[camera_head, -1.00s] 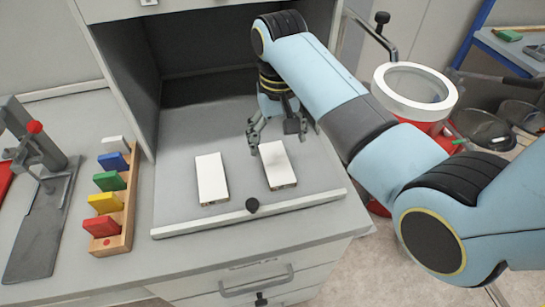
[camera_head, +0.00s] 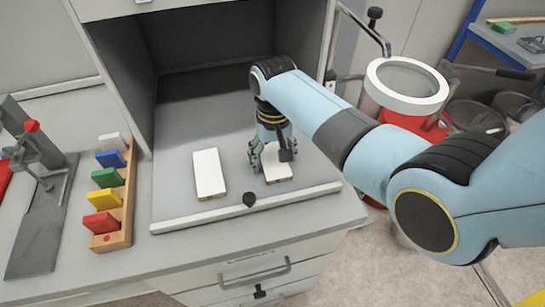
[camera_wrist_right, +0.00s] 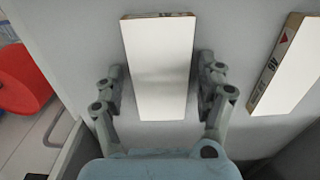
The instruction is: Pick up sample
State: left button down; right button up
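Two white rectangular samples lie flat on the grey floor of the fume-hood-like booth. The left sample (camera_head: 209,174) lies free; it also shows at the right edge of the right wrist view (camera_wrist_right: 289,70). The right sample (camera_head: 277,172) is under my right gripper (camera_head: 270,160) and partly hidden by it in the head view. In the right wrist view, the right sample (camera_wrist_right: 160,65) lies between the fingers of my right gripper (camera_wrist_right: 161,88). The fingers are spread, with a small gap on each side of the sample. My left gripper is not in view.
A wooden rack (camera_head: 125,205) with several coloured blocks stands left of the booth. A grey metal device with a red knob (camera_head: 32,126) is at the far left. A low lip (camera_head: 246,208) with a black knob runs along the booth's front. A red bin with a white rim (camera_head: 407,85) stands at the right.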

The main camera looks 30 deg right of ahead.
jog(key=c, duration=1)
jog(key=shift+o, duration=0.2)
